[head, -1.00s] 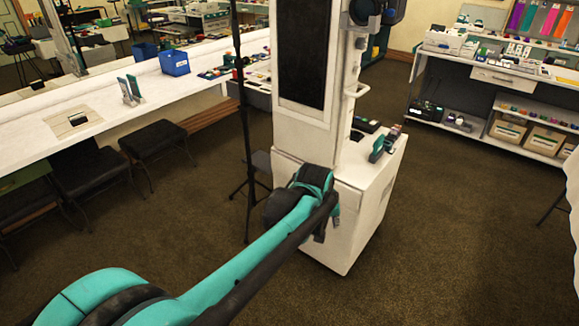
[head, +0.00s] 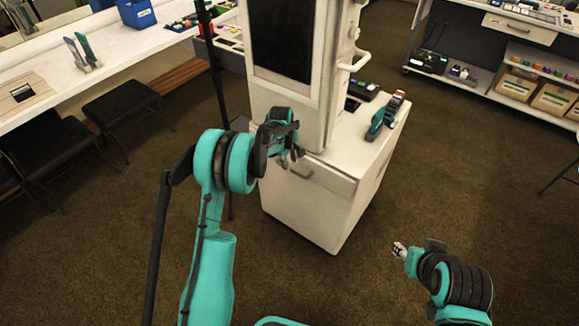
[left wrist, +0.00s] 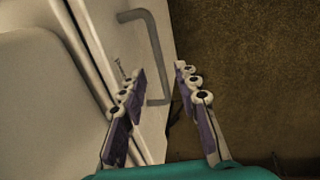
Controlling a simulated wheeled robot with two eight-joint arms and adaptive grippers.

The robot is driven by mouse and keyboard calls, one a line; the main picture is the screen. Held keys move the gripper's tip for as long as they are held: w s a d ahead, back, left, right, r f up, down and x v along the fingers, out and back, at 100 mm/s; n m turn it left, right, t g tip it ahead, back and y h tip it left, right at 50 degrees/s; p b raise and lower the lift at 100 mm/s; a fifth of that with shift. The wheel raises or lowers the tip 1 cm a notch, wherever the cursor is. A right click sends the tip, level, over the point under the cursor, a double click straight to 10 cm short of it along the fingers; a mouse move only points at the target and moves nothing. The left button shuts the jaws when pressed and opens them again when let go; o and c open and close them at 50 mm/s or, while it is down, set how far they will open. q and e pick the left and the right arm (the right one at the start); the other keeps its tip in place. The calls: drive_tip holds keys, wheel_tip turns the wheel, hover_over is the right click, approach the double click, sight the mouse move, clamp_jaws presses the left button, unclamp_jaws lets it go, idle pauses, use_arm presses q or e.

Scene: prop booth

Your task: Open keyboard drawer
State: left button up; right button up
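The keyboard drawer (head: 330,181) is a white front near the top of the white cabinet, and it looks flush with it. Its grey bar handle (head: 302,174) is partly hidden by my left gripper (head: 288,158) in the head view. In the left wrist view the handle (left wrist: 153,40) shows as a bent bar on the pale front. My left gripper (left wrist: 159,69) is open there, its two purple-padded fingers on either side of the bar's line. I cannot tell how near they are in depth. My right gripper (head: 399,249) is low at the right, away from the cabinet, its fingers too small to read.
A tall white column with a dark screen (head: 283,38) rises from the cabinet. Small items, including a teal one (head: 377,122), stand on the cabinet's top. A thin black stand (head: 214,90) is left of it. A black stool (head: 122,103) is farther left. Carpet in front is clear.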

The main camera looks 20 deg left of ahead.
sight(292, 170)
use_arm(q)
drive_tip(key=shift+w+d+f+b, duration=0.15)
drive_tip(key=shift+f+b, duration=0.1)
drive_tip(key=shift+f, duration=0.5)
drive_tip(key=shift+w+a+f+b, duration=0.1)
drive_tip(key=shift+w+f+b, duration=0.1)
drive_tip(key=shift+f, duration=0.55)
drive_tip(key=shift+w+d+f+b, duration=0.15)
drive_tip(key=shift+f+b, duration=0.1)
drive_tip(key=shift+f, duration=0.5)
use_arm(e)
drive_tip(key=shift+w+f, duration=0.1)
drive_tip(key=shift+f, duration=0.9)
use_arm(q)
clamp_jaws()
